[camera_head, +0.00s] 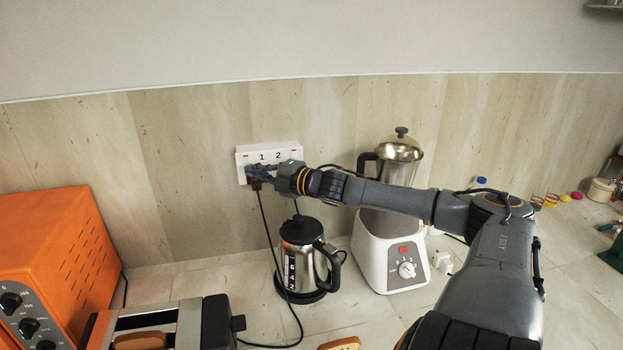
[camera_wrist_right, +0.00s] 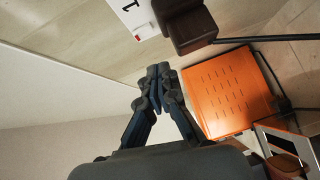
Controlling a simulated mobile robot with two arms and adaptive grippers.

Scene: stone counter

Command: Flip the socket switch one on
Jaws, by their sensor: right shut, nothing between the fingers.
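The white wall socket (camera_head: 243,158) is mounted on the stone wall, with the numbers 1 and 2 and small red marks on its face. My right gripper (camera_head: 252,171) is at the lower left of the socket, shut and empty, and covers part of its lower face. A dark plug with a cable hangs just under the gripper. In the right wrist view, the socket (camera_wrist_right: 134,14) shows its number 1 at the top, beside the brown plug (camera_wrist_right: 189,28). My right gripper (camera_wrist_right: 158,75) has its fingertips together, just below them in the picture. My left gripper is not in view.
A steel kettle (camera_head: 301,262) stands below the socket. A white blender (camera_head: 388,262) is under my right arm. An orange oven (camera_head: 62,240) and a toaster (camera_head: 150,325) are at the left. The wall above the socket is clear.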

